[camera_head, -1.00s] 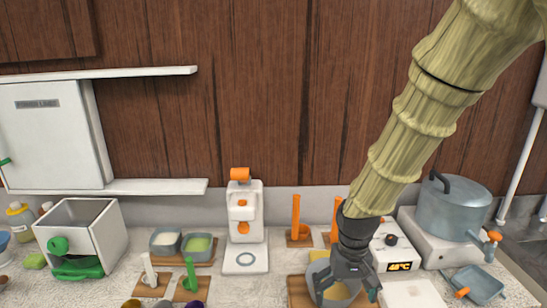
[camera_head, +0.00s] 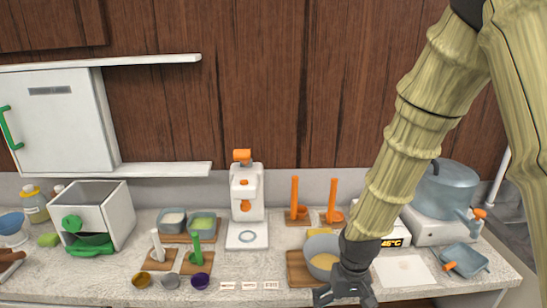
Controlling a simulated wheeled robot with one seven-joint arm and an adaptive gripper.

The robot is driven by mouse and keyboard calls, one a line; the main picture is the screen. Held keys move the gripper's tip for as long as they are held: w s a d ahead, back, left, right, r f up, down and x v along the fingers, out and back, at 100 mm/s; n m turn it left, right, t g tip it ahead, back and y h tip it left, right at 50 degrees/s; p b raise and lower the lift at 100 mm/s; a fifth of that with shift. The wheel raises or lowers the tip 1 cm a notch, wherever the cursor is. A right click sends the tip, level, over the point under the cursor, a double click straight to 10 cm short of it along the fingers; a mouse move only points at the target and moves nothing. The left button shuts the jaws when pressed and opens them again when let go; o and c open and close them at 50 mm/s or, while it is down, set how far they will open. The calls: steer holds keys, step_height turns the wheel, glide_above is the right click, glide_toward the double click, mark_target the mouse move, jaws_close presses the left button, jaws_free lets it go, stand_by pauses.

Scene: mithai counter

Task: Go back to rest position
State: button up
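My gripper (camera_head: 346,297) hangs at the bottom of the head view, at the counter's front edge, with its fingers spread apart and nothing visible between them. My arm, in a ribbed olive cover, reaches down from the upper right.
Counter (camera_head: 230,265) is partly clear around the labels.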

steer(key=s+d+f, duration=0.1)
steer(key=s+f, duration=0.4)
steer(key=f, duration=0.4)
steer(key=s+d+f, duration=0.1)
steer(key=s+f, duration=0.3)
steer(key=f, duration=0.4)
steer(key=s+d+f, duration=0.2)
steer(key=s+f, duration=0.3)
steer(key=s, duration=0.3)
steer(key=s+d+f, duration=0.1)
steer(key=s+f, duration=0.5)
steer(key=s, duration=0.2)
steer(key=shift+d+m, duration=0.3)
steer(key=shift+d, duration=0.1)
